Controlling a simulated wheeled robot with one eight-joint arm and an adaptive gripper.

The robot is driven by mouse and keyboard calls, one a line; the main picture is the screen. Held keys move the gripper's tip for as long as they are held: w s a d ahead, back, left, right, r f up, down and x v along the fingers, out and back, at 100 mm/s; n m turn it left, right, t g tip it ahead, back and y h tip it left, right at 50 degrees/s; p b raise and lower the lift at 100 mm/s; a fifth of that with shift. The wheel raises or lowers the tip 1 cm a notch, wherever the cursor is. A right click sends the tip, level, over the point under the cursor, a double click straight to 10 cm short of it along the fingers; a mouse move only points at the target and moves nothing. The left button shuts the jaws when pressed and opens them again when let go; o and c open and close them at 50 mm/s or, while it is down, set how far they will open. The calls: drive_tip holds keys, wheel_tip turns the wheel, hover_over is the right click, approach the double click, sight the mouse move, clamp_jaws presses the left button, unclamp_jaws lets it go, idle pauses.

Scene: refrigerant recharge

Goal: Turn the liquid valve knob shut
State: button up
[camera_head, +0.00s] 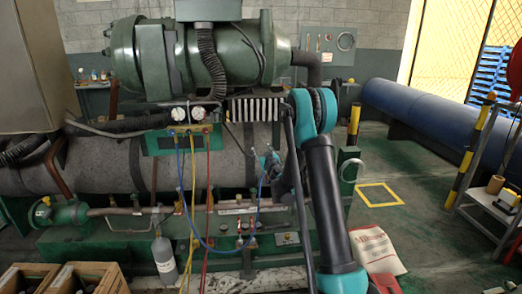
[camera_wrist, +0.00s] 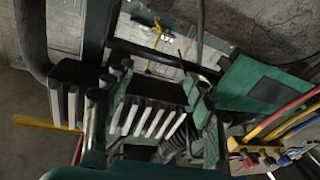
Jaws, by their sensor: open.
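I cannot tell for sure which knob is the liquid valve knob. In the head view, small red-handled valves (camera_head: 246,240) stand on the lower pipework, and a green valve body (camera_head: 58,213) sits at the lower left. The gauge manifold (camera_head: 187,114) has two round dials and hangs on a green panel (camera_head: 180,141). In the wrist view, small red and blue knobs or fittings (camera_wrist: 270,161) show at the lower right, by the hoses. My gripper (camera_head: 269,160) is open in front of the grey tank, right of the manifold and above the red-handled valves, apart from them.
Yellow (camera_head: 184,205), red (camera_head: 206,200) and blue hoses (camera_head: 205,242) hang below the manifold; the blue one passes near my gripper. A grey cylinder (camera_head: 164,258) and cardboard boxes (camera_head: 35,277) stand at the lower left. A white sack (camera_head: 376,250) lies on the right floor.

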drive_tip(key=shift+s+d+r, duration=0.1)
drive_tip(key=shift+d+r, duration=0.15)
drive_tip(key=shift+r, duration=0.05)
